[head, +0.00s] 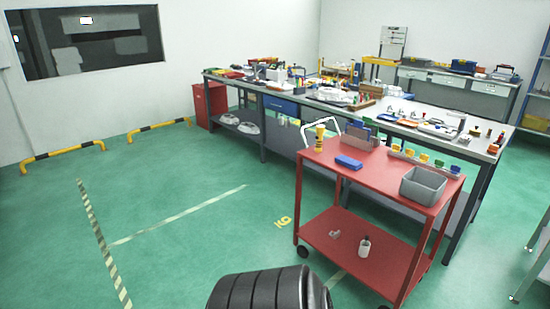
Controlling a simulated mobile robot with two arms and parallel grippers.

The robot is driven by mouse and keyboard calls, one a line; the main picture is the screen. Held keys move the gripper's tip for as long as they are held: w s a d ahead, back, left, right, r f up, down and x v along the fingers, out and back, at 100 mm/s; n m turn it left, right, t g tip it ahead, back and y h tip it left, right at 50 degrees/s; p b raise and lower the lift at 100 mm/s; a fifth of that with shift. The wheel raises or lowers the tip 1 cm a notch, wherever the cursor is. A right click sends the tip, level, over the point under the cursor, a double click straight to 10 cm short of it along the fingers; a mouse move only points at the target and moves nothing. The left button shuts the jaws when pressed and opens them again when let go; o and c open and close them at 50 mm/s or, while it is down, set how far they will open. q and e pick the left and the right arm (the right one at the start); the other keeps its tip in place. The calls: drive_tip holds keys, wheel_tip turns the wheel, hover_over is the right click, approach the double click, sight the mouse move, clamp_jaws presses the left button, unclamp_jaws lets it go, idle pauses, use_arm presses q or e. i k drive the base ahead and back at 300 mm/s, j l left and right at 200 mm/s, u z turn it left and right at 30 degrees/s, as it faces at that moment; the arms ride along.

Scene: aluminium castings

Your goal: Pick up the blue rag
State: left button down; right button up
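A small blue folded thing, which looks like the blue rag (348,162), lies flat on the top shelf of the red cart (385,182), near its left part. It sits in front of a grey box and beside a yellow bottle (320,138). Nothing covers it from this side. Neither of my grippers shows in the head view.
A grey open bin (423,185) stands at the cart top's right, with several coloured pieces behind it. The lower shelf holds a small white bottle (364,246). A long cluttered workbench (400,118) stands behind the cart. Green floor left of the cart is clear.

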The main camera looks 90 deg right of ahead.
sight(354, 165)
drive_tip(key=z, duration=3.35)
drive_tip(key=i+j+z, duration=0.15)
drive_tip(key=i, duration=0.2)
drive_tip(key=i+z, duration=0.15)
drive_tip(key=i, duration=0.15)
